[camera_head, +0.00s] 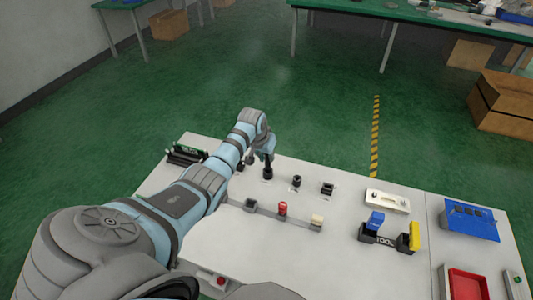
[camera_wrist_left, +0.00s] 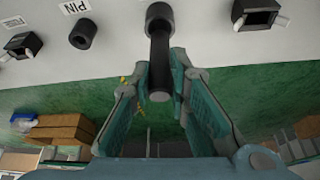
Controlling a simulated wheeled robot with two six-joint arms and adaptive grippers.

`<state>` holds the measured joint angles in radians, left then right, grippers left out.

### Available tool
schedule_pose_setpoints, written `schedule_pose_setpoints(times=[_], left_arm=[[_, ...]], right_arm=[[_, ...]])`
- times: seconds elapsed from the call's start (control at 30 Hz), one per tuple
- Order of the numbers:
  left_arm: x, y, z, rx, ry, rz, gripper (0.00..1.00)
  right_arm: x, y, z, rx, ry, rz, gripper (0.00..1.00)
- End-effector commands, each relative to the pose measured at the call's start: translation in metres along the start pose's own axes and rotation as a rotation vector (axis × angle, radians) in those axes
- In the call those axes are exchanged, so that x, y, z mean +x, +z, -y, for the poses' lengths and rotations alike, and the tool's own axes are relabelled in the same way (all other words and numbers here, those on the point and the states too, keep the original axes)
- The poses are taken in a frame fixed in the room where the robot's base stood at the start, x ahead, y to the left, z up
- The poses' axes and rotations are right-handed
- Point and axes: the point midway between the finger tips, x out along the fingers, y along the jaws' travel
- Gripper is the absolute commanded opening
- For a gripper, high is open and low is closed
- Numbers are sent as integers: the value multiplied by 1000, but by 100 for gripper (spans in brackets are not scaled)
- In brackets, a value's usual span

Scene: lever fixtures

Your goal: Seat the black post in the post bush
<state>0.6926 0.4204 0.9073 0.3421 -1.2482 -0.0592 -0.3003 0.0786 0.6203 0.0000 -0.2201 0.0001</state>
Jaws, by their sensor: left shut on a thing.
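The black post (camera_head: 268,168) stands upright near the far edge of the light bench. It also shows in the left wrist view (camera_wrist_left: 160,55). My left gripper (camera_head: 267,153) is shut on its upper part, and in the left wrist view the two fingers (camera_wrist_left: 160,80) lie on either side of the post. The post's far end meets a round black bush (camera_wrist_left: 158,11) on the bench. How deep the post sits in it cannot be told. My right gripper is not in view.
Beside the post stand a round black bush (camera_head: 297,181) by a PIN label (camera_wrist_left: 76,6) and a square black socket (camera_head: 327,188). A red knob (camera_head: 283,208) and cream block (camera_head: 317,221) are nearer. A TOOL holder (camera_head: 385,239) and blue tray (camera_head: 470,221) are right.

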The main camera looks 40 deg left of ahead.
Motion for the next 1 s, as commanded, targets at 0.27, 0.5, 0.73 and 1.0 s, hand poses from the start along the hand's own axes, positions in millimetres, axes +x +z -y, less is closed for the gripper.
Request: schedule_pose_setpoints(times=[0.27,0.5,0.73,1.0], left_arm=[[-1,0,0,0,0,0,0],[1,0,0,0,0,0,0],[7,3,0,0,0,0,0],[13,5,0,0,0,-1,0]], right_arm=[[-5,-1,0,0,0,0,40],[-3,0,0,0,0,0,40],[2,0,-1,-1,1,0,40],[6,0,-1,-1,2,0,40]])
